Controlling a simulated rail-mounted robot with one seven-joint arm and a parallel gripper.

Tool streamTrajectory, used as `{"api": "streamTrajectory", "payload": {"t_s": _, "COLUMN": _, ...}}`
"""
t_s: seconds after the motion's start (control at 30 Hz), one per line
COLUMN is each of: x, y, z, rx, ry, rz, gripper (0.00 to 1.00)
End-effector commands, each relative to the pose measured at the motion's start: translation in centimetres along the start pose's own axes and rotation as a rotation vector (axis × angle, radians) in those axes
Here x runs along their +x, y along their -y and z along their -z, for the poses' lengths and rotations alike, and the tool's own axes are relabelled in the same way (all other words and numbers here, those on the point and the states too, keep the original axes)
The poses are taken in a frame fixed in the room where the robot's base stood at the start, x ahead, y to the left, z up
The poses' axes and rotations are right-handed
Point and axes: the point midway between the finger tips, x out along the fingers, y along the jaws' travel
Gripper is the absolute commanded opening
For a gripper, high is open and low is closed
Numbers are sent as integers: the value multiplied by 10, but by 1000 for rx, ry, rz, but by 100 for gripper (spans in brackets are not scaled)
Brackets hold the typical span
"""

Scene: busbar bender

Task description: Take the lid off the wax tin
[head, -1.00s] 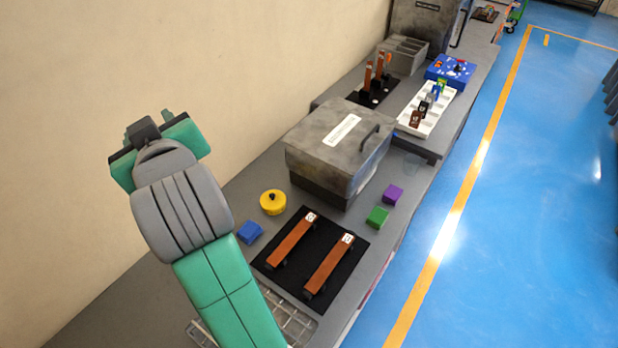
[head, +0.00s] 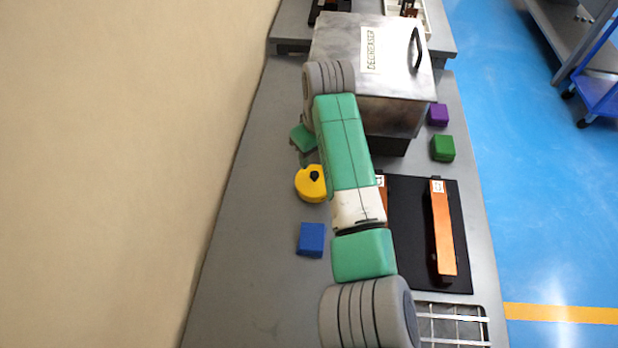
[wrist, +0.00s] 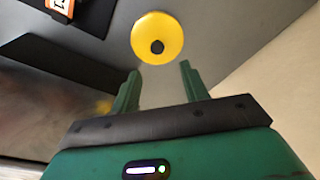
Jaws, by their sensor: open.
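The wax tin is a round yellow tin with a black knob on its lid. In the head view the tin (head: 307,188) stands on the grey bench, left of the black mat, with the lid on. My arm passes just right of it and hides a little of its edge. In the wrist view the tin (wrist: 150,24) lies beyond the fingertips, roughly centred between them. My gripper (wrist: 160,76) is open and empty, apart from the tin. In the head view only a green part of the gripper shows beside the tin; its fingertips are not clear there.
A blue block (head: 311,239) sits near the tin. The black mat (head: 463,225) carries copper bars, one partly behind my arm. The large metal degreaser box (head: 335,40) stands behind. Green (head: 443,148) and purple (head: 438,114) blocks lie right. A wall runs along the left; the bench's left strip is clear.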

Motion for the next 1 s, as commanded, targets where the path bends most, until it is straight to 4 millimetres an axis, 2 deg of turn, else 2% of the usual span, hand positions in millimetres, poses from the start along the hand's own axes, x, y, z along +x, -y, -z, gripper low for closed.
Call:
{"api": "streamTrajectory", "payload": {"t_s": 0.13, "x": 3, "y": 0, "z": -1, "rx": 1, "ry": 3, "rz": 2, "gripper": 45}}
{"api": "streamTrajectory", "payload": {"t_s": 0.3, "x": 25, "y": 0, "z": -1, "rx": 0, "ry": 2, "rz": 1, "gripper": 45}}
{"api": "streamTrajectory", "payload": {"t_s": 0.47, "x": 29, "y": 0, "z": 0, "rx": 0, "ry": 0, "rz": -1, "gripper": 45}}
{"api": "streamTrajectory", "payload": {"t_s": 0.77, "x": 77, "y": 2, "z": -3, "rx": 0, "ry": 1, "rz": -1, "gripper": 45}}
{"api": "streamTrajectory", "payload": {"t_s": 0.97, "x": 78, "y": 2, "z": -2, "rx": 0, "ry": 0, "rz": -1, "gripper": 45}}
{"api": "streamTrajectory", "payload": {"t_s": 1.0, "x": 78, "y": 2, "z": -2, "rx": 0, "ry": 0, "rz": -1, "gripper": 41}}
